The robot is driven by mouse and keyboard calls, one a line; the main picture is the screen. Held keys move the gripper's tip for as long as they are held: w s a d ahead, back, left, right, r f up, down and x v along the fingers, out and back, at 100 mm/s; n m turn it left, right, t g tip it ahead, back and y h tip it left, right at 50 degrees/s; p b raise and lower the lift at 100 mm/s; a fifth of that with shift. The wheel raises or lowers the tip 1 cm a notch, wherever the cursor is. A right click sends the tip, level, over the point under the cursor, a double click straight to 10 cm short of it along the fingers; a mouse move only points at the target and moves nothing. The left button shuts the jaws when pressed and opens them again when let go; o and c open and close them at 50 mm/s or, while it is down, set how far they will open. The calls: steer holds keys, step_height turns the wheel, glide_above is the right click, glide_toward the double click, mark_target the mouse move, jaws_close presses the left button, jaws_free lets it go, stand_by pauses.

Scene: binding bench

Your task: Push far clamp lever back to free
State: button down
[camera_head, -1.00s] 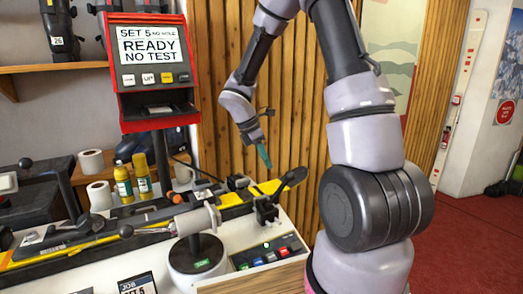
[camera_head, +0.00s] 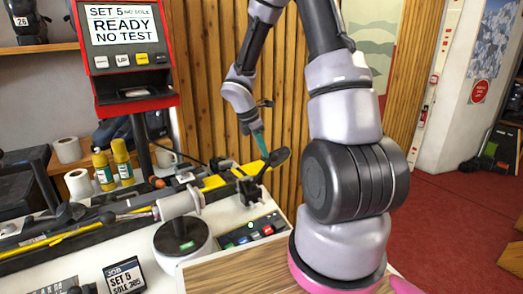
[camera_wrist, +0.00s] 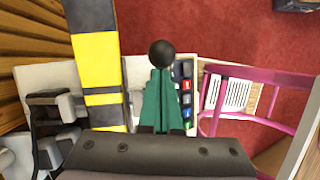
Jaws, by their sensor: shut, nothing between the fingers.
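My gripper (camera_head: 261,143) is shut and empty, its teal fingers pointing down above the right end of the bench. In the wrist view the teal fingers (camera_wrist: 161,105) lie together, with a round black knob (camera_wrist: 162,53) just beyond their tips. I cannot tell whether they touch it. The knob looks like the end of a clamp lever. A black clamp (camera_head: 250,191) stands at the right end of the bench, beside a yellow and black ski (camera_head: 215,182). The ski (camera_wrist: 95,60) passes left of the fingers in the wrist view. The lever's shaft is hidden.
A button panel (camera_head: 250,231) lies in front of the clamp. A round dark unit (camera_head: 183,238) stands left of it. A red screen unit (camera_head: 128,95) stands behind. Red floor (camera_head: 450,220) is open at the right.

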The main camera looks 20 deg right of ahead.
steer(key=shift+w+d+f+y, duration=0.1)
steer(key=shift+d+f+y, duration=0.15)
steer(key=shift+d, duration=0.25)
steer(key=shift+w+d+f, duration=0.15)
steer(key=shift+d+f, duration=0.2)
steer(key=shift+d, duration=0.25)
steer(key=a+v, duration=0.1)
steer(key=v, duration=1.2)
steer(key=shift+f, duration=0.2)
steer(key=shift+a, duration=0.15)
